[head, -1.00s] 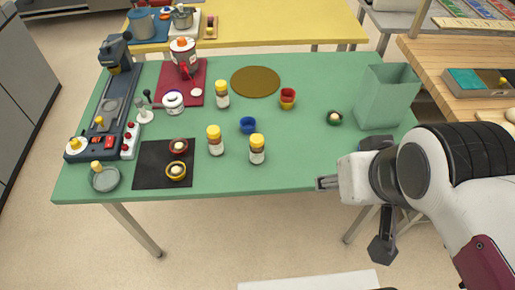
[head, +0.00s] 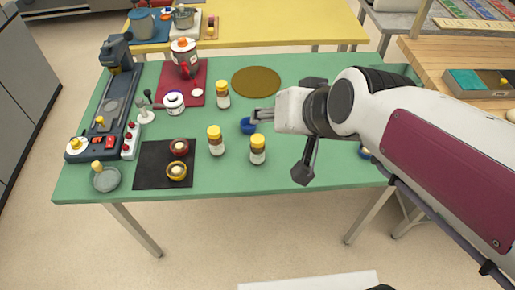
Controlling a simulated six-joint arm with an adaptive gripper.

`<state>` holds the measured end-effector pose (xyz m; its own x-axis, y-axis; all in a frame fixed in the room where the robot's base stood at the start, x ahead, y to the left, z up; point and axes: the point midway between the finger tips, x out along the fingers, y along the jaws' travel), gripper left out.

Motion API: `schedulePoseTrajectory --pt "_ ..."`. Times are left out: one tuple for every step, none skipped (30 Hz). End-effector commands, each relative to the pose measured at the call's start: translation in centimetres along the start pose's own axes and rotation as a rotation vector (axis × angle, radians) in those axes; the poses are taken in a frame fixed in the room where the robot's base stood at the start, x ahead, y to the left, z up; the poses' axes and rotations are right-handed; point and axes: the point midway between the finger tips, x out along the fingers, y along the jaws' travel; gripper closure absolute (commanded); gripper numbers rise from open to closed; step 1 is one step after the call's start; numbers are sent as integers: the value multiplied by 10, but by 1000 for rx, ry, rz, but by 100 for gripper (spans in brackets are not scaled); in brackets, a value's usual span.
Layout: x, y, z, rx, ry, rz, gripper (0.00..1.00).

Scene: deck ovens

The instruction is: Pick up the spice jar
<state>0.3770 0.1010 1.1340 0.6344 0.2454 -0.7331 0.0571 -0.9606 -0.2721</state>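Three similar spice jars with yellow lids, pale labels and brown contents stand upright on the green table (head: 320,178). One spice jar (head: 222,95) is at the back, one spice jar (head: 216,141) is at the front left, and one spice jar (head: 258,150) is at the front right.
A brown round mat (head: 257,81) lies behind. My arm covers the right side.

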Motion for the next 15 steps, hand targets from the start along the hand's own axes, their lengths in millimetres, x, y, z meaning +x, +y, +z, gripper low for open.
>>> schedulePoseTrajectory --pt "10 -8 -6 12 10 -15 54" --pt "15 -12 -10 22 19 -24 54" --pt "22 -18 -16 35 32 -34 54" --pt "26 -22 -20 45 43 -42 54" --pt "32 -26 -25 55 53 -49 54" --pt "38 -31 -30 69 67 -57 54" --pt "43 -35 -34 80 77 -63 54" --pt "48 -38 -38 90 87 -67 54" --pt "55 -43 -42 105 100 -73 54" --pt "61 -46 -45 115 108 -76 54" --pt "66 -49 -49 127 119 -79 54" --pt "72 -53 -53 141 131 -83 54" --pt "78 -56 -56 152 141 -84 54" --pt "83 -59 -58 163 151 -85 54" --pt "90 -62 -62 177 163 -86 54"
